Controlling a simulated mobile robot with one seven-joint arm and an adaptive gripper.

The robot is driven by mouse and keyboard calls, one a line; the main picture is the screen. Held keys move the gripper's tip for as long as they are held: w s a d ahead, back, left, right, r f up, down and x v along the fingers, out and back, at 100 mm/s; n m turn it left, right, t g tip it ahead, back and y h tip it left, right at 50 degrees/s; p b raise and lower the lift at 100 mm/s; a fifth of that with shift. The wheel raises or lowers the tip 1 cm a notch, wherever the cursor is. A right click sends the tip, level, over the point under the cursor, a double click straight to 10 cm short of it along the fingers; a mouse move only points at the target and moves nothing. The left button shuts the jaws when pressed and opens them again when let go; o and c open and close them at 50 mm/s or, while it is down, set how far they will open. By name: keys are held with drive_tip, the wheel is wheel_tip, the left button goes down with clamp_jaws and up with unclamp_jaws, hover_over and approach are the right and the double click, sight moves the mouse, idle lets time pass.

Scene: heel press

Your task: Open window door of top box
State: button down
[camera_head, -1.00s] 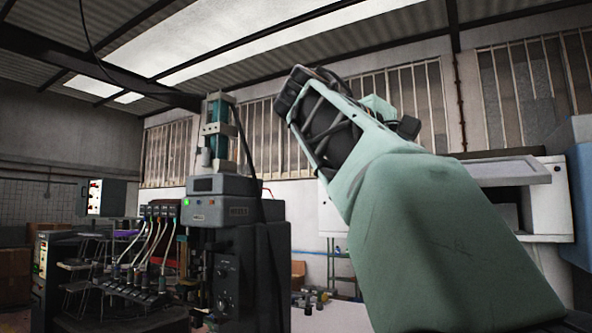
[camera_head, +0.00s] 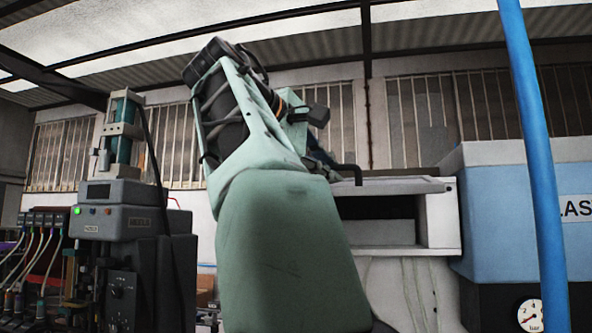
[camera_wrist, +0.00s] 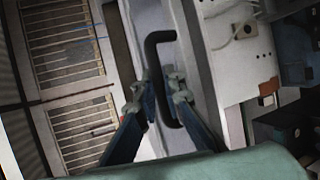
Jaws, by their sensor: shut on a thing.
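The white top box (camera_head: 440,222) stands right of my arm in the head view, with a dark opening in its front. Its window door (camera_head: 395,187) is swung up and shows nearly edge-on above the opening. A black bar handle (camera_head: 347,170) stands on the door; its left part is hidden by my arm. In the wrist view the handle (camera_wrist: 161,37) crosses between the two blue fingers of my gripper (camera_wrist: 157,92), which is shut on it. The door's pale panel (camera_wrist: 190,60) lies just behind the fingers.
A grey press machine (camera_head: 130,222) with a green light stands at the left. A light blue machine (camera_head: 500,205) stands right of the box, with a blue vertical pole (camera_head: 540,150) in front of it. Barred windows (camera_head: 440,110) line the back wall.

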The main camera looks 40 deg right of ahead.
drive_tip(key=c, duration=2)
unclamp_jaws()
drive_tip(key=shift+v, duration=3.75)
drive_tip(key=shift+c, duration=0.2)
